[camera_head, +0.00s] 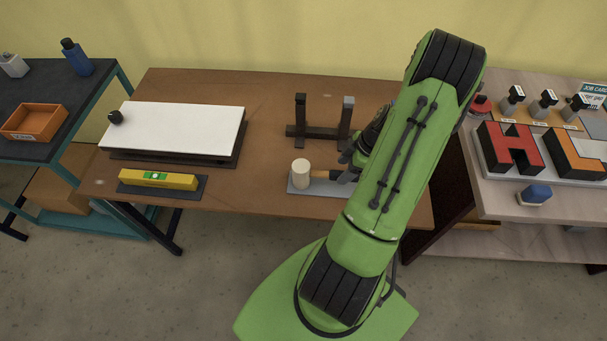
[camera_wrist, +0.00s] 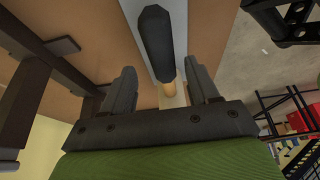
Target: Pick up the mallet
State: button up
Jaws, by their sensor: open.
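The mallet (camera_head: 300,174) has a cream head and lies on a pale grey tray (camera_head: 313,190) at the front of the brown table. Its wooden handle points right, and its far end is hidden behind my arm in the head view. In the wrist view the dark grip (camera_wrist: 155,45) and a short piece of tan handle show. My gripper (camera_wrist: 161,75) is open, its two dark fingers on either side of the handle in the picture. No contact shows, and I cannot tell the remaining height. In the head view my gripper (camera_head: 349,166) is at the handle's right part, mostly hidden.
A dark upright stand (camera_head: 322,130) is just behind the mallet. A white panel on a dark base (camera_head: 185,128) and a yellow level (camera_head: 158,179) are to the left. The right bench (camera_head: 490,200) holds letter blocks. Bare table lies between level and tray.

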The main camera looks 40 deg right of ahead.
aim_at(327, 177)
jog(key=x, duration=0.5)
jog(key=shift+s+f+b, duration=0.2)
jog(key=shift+f+b, duration=0.1)
jog(key=shift+b, duration=0.05)
jog(key=shift+a, duration=0.1)
jog(key=shift+c, duration=0.2)
grip_shut()
